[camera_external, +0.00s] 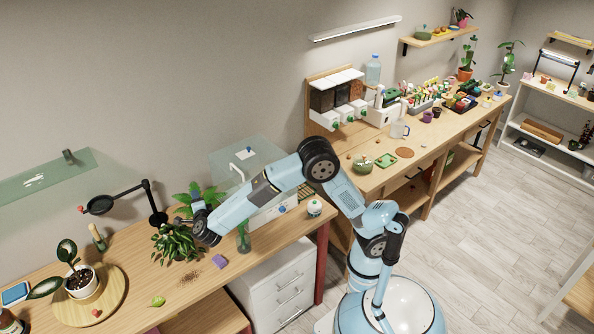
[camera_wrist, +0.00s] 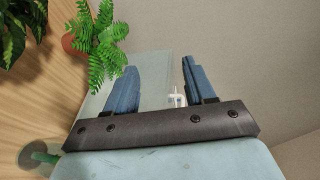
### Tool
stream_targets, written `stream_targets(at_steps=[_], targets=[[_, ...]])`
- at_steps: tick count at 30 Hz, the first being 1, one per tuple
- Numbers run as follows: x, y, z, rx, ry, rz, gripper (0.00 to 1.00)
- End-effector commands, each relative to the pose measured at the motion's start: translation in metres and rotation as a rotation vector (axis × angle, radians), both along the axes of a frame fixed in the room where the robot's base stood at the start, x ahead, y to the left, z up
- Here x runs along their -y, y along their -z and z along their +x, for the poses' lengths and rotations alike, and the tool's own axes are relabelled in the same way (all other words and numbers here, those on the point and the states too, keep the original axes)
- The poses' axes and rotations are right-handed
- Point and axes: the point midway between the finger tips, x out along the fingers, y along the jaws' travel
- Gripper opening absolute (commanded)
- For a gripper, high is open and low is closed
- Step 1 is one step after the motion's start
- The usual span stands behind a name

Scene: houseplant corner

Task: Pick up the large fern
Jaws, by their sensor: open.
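A fern with bright green, feathery fronds (camera_wrist: 104,48) shows in the wrist view, in a reddish-brown pot (camera_wrist: 72,44), left of my fingers. One frond tip reaches close to the left finger; I cannot tell if they touch. In the external view bright green fronds (camera_external: 186,199), likely the same fern, rise behind my gripper (camera_external: 183,219), which hides their pot. My gripper is open and empty, low over the wooden bench; it also shows in the wrist view (camera_wrist: 157,80).
A dark leafy plant (camera_external: 172,243) stands just in front of my gripper. A glass vase with a cutting (camera_external: 243,240), a purple block (camera_external: 219,261) and spilled soil (camera_external: 190,277) are nearby. A glass-lidded case (camera_external: 240,155) stands behind.

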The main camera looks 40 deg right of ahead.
Motion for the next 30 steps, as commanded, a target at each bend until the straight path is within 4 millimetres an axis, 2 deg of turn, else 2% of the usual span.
stream_targets(at_steps=[1, 8, 12, 16, 19, 23, 30], targets=[[0.000, 0.014, 0.000, -0.001, 0.000, -0.005, 0.54], [0.000, 0.080, 0.000, -0.004, 0.000, -0.005, 0.54], [0.001, 0.131, 0.000, -0.005, 0.000, -0.006, 0.54], [0.001, 0.172, 0.000, -0.003, 0.000, -0.004, 0.54], [0.001, 0.189, 0.000, -0.001, 0.001, -0.001, 0.54], [0.002, 0.197, 0.004, 0.000, 0.002, 0.002, 0.54], [0.012, 0.204, 0.037, 0.000, 0.004, 0.002, 0.54]])
